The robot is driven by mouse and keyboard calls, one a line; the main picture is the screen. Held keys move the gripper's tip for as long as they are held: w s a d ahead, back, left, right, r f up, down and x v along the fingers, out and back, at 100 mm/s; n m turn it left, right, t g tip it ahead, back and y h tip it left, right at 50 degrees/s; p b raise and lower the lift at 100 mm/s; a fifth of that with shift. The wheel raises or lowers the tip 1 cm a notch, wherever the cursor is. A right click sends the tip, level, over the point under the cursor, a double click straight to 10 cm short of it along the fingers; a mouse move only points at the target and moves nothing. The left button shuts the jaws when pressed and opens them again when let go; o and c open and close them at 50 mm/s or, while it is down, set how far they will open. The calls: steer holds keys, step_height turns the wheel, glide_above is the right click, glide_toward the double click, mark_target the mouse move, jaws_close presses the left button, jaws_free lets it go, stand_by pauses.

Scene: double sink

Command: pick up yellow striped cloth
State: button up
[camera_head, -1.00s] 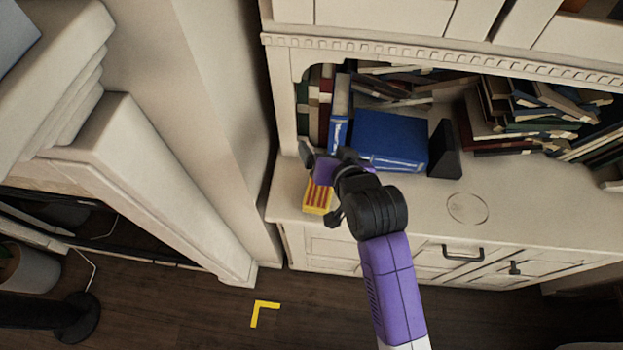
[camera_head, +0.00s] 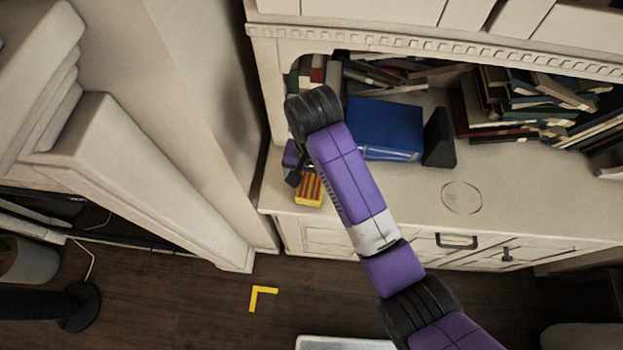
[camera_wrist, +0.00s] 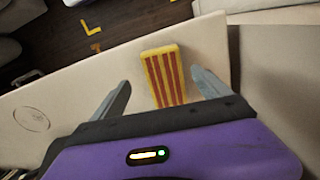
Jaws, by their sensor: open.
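The yellow cloth with red stripes (camera_head: 309,189) looks like a small block-shaped bundle. It lies on the cream cabinet top, close to its front left corner. In the wrist view the striped cloth (camera_wrist: 164,76) sits between my two fingers, a little beyond their tips. My gripper (camera_wrist: 160,85) is open and empty, one finger on each side of the cloth with space between. In the head view my gripper (camera_head: 292,165) is beside the cloth on its far left side, mostly hidden by my own arm.
A blue book (camera_head: 385,128) and a black bookend (camera_head: 440,138) stand behind on the cabinet top (camera_head: 410,188). Stacked books (camera_head: 530,105) fill the right shelf. A cream pillar (camera_head: 190,120) rises close on the left. The counter's front middle is clear.

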steer(key=shift+w+a+f+p, duration=0.1)
steer(key=shift+w+f+p, duration=0.05)
steer(key=shift+f, duration=0.75)
steer(key=shift+w+a+f+p, duration=0.1)
steer(key=shift+f+p, duration=0.1)
steer(key=shift+f, duration=0.7)
steer(key=shift+w+a+f+p, duration=0.1)
steer(key=shift+w+f+p, duration=0.05)
steer(key=shift+f, duration=0.75)
steer(key=c, duration=1.4)
steer(key=shift+r, duration=0.1)
step_height(320, 180, up, 14)
steer(key=p, duration=0.3)
step_height(320, 180, up, 6)
glide_above(311, 184)
